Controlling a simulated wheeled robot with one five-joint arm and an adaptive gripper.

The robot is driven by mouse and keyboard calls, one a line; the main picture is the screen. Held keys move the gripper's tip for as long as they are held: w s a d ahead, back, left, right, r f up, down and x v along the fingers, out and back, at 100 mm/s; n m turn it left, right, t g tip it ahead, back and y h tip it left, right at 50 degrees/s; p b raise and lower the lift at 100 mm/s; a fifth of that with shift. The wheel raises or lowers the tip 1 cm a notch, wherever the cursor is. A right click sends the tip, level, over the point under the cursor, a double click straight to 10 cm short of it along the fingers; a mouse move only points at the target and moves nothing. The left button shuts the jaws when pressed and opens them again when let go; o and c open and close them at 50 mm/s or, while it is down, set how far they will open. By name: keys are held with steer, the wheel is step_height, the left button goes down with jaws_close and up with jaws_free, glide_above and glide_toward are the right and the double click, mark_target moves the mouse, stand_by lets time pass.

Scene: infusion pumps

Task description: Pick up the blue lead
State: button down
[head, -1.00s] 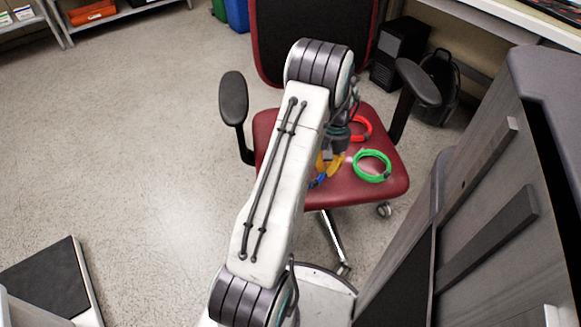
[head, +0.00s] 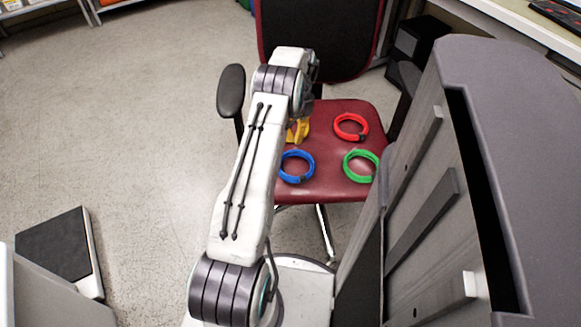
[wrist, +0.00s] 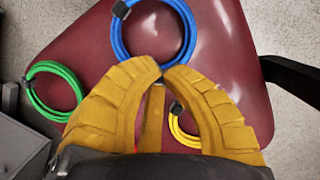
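The blue lead (head: 284,172) is a coiled ring with a dark clip, lying on the red chair seat (head: 330,188) at front left in the head view. In the wrist view the blue lead (wrist: 188,40) is at the top, just beyond my fingertips. My gripper (wrist: 163,69) has yellow fingers whose tips come together, with nothing seen held. In the head view my gripper (head: 298,130) is partly hidden by my arm, behind the blue lead and apart from it in the picture. Its height over the seat is hard to tell.
A red lead (head: 363,134) and a green lead (head: 347,170) lie on the seat. A yellow lead (wrist: 188,138) is partly under my fingers in the wrist view. A chair armrest (head: 231,92) stands left; a grey cabinet (head: 440,190) is close at right.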

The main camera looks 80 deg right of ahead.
mark_target(291, 175)
steer(key=b+x, duration=0.1)
steer(key=x, duration=0.7)
steer(key=shift+a+f+b, duration=0.1)
steer(key=shift+f+b, duration=0.05)
steer(key=shift+b, duration=0.15)
steer(key=shift+a, duration=0.6)
steer(key=shift+w+a, duration=0.1)
steer(key=shift+a, duration=1.2)
steer(key=shift+a, duration=0.1)
